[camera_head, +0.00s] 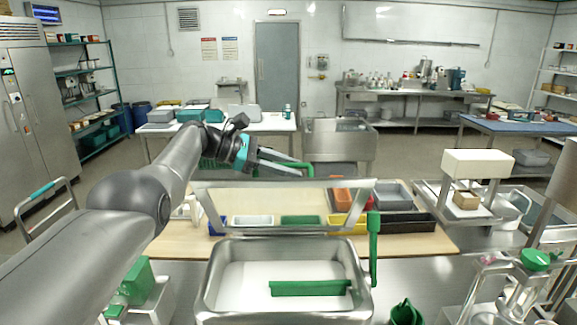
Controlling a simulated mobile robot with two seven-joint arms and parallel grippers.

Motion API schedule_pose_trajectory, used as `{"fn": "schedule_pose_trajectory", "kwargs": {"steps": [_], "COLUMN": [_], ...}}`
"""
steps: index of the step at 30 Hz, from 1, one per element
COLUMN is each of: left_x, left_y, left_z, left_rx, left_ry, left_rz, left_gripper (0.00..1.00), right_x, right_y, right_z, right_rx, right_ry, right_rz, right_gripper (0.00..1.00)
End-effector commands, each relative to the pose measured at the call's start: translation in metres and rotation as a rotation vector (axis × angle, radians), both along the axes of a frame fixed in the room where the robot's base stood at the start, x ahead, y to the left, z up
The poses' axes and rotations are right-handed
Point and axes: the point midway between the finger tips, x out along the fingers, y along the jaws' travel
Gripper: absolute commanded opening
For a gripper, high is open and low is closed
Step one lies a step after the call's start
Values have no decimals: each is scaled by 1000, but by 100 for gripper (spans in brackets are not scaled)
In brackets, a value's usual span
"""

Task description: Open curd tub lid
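The curd tub (214,287) is a steel basin at the bottom middle, with white content (245,290) and a green bar-shaped piece (310,287) in it. Its lid (284,206) is a framed, see-through panel standing raised at the tub's back side, so the tub's inside shows. A green handle (292,168) shows at the lid's top edge. My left gripper (303,171) comes in from the left at that top edge, beside the handle. Its fingers look apart; whether they touch the handle I cannot tell. My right gripper is not in view.
A green upright lever (373,236) stands at the tub's right. Coloured trays, including a yellow one (347,224) and a black one (406,223), lie behind the lid. A white-topped device (478,163) stands at the right. A green container (405,313) is at the front.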

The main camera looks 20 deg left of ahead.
Motion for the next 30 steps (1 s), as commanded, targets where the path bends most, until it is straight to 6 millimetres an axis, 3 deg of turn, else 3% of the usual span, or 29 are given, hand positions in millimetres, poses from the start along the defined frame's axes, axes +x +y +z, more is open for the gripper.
{"fn": "schedule_pose_trajectory", "kwargs": {"steps": [4,17,21,30], "left_x": [0,-3,-10,-39], "left_y": [0,10,24,89], "left_z": [1,7,13,39], "left_rx": [-2,-3,-1,-1], "left_ry": [-2,-3,-3,-5], "left_rz": [0,1,2,4], "left_gripper": [47,47,47,47], "right_x": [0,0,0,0], "right_y": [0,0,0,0], "right_z": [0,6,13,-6], "right_rx": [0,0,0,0], "right_ry": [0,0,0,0], "right_rz": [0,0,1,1], "right_gripper": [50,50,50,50]}}
